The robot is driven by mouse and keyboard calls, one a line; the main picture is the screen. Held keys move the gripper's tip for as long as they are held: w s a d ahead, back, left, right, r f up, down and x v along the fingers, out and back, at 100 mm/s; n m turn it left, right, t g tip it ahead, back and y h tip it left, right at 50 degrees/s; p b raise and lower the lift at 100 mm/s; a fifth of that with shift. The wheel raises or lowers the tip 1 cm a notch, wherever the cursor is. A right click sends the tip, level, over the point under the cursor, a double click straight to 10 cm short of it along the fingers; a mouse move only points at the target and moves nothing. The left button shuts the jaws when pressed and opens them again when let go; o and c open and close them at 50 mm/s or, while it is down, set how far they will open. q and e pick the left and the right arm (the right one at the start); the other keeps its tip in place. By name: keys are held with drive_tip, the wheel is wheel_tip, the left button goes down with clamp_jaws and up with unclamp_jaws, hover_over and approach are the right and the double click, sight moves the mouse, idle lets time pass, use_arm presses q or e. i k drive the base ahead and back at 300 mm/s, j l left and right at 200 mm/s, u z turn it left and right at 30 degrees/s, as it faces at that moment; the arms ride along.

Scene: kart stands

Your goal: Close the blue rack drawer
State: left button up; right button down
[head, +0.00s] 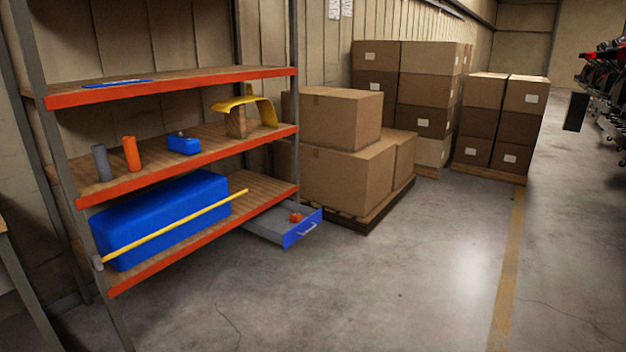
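The blue rack drawer (303,229) is pulled out at the right end of the rack's lowest shelf. It has a blue front with a light handle (307,230) and grey sides. A small orange-red object (296,217) sits inside it. The drawer's inner end is under the shelf and hidden. The rack (220,157) has orange shelf edges and grey posts. Neither of my grippers shows in the head view.
A long blue case (165,215) with a yellow pole (180,224) across it fills the lowest shelf. Cardboard boxes (345,177) on a pallet (372,213) stand just behind and right of the drawer. The concrete floor (400,290) in front is clear.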

sight(273, 224)
drive_tip(key=i, duration=1.2)
drive_tip(key=i+l+u, duration=0.15)
drive_tip(key=i, duration=1.05)
drive_tip(key=i+l+u, duration=0.15)
drive_tip(key=i+u, duration=0.15)
drive_tip(key=i, duration=0.2)
drive_tip(key=i+l+u, duration=0.2)
drive_tip(key=i+u, duration=0.15)
drive_tip(key=i+l+u, duration=0.3)
drive_tip(key=i+l, duration=0.1)
drive_tip(key=i, duration=0.15)
